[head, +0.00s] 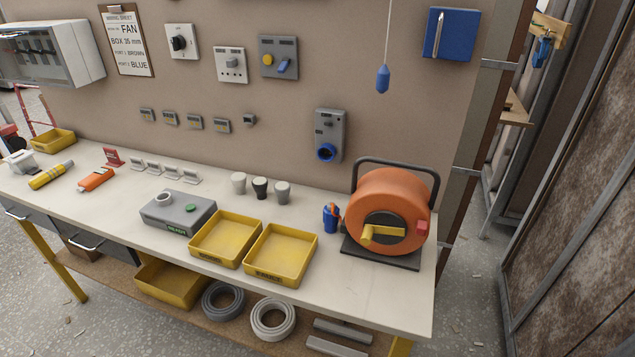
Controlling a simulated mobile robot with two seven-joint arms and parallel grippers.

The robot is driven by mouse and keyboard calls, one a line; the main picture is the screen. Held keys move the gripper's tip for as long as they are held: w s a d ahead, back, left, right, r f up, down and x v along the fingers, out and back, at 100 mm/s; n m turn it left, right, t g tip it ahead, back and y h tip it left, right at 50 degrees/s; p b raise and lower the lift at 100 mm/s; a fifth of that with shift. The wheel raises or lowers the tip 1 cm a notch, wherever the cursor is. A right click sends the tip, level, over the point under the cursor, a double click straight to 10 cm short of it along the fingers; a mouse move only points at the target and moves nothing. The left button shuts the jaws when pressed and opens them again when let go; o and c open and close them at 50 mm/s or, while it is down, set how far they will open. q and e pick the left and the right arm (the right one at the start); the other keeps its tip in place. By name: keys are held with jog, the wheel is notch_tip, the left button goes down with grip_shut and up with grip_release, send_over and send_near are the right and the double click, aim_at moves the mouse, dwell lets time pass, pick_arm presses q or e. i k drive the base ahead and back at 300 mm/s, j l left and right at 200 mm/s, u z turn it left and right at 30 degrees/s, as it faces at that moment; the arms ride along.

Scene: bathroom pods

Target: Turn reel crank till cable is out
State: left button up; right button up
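An orange cable reel (368,196) with a black carrying handle stands upright on a dark base plate (378,254) at the right end of the workbench. A yellow crank (383,234) sits on the reel's dark hub and points to the left. A small red part shows at the reel's right edge. A blue plug-like item with an orange-brown top (331,218) stands just left of the reel; I cannot tell whether it is joined to the reel's cable. Neither of my grippers is in view.
Two yellow trays (228,264) (284,285) and a grey box (186,229) lie left of the reel. Three small cups (260,189) stand behind them. A grey socket (330,135) is on the wall. The bench's front right corner is clear.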

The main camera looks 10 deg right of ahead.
aim_at(386, 228)
jog(key=i+j+z, duration=0.15)
jog(key=j, duration=0.15)
jog(key=i+j+z, duration=0.15)
jog(key=j, duration=0.2)
jog(key=j+z, duration=0.15)
jog(key=j, duration=0.2)
jog(key=i+j+z, duration=0.15)
jog(key=j, duration=0.2)
